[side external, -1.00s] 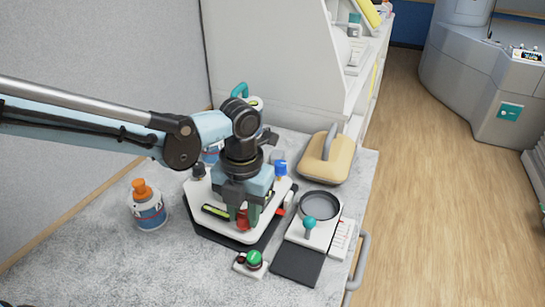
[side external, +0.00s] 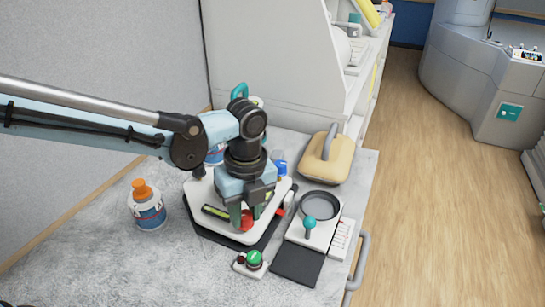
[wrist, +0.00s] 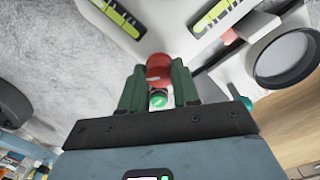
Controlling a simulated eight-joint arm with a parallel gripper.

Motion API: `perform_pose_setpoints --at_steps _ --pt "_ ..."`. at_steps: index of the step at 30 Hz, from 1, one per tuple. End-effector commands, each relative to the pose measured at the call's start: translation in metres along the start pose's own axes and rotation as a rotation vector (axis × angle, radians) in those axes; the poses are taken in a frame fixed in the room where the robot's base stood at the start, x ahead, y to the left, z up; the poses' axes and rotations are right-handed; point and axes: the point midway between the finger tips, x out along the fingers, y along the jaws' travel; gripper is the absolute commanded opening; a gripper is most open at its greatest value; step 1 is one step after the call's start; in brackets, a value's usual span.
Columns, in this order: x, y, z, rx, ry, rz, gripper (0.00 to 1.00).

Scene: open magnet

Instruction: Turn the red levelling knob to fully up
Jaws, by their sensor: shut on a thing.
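The red levelling knob (side external: 247,220) stands at the near corner of a white plate (side external: 283,187) on a dark base. In the wrist view the red knob (wrist: 159,67) sits between the two green fingertips. My gripper (side external: 246,213) points down and is shut on the knob, with one finger on each side. It also shows in the wrist view (wrist: 157,78). A yellow-green level vial (side external: 215,211) lies on the plate left of the knob. A blue knob (side external: 280,168) is at the plate's far right corner. The fingers hide part of the red knob.
A green button (side external: 254,258) on a small box stands close in front of the plate. A round dish with a teal-knobbed lever (side external: 309,222) is at right. An orange-capped bottle (side external: 147,205) stands at left, a tan case (side external: 325,158) behind. Bare bench lies front left.

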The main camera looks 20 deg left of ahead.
Motion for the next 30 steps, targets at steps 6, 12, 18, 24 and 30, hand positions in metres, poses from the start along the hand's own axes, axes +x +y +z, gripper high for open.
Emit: perform_pose_setpoints --at_steps 6,12,18,24,30 --pt "0.0002 -0.0006 0.0014 -0.207 -0.002 0.009 0.0" --pt "0.0002 -0.0007 0.0017 -0.397 -0.002 0.019 0.0" --pt "0.0001 -0.0008 0.002 -0.587 -0.003 0.028 0.0" --pt "0.0 -0.0011 0.0024 -0.777 -0.003 0.036 0.0" --pt "0.0001 -0.0013 0.003 -0.967 -0.004 0.045 0.0"
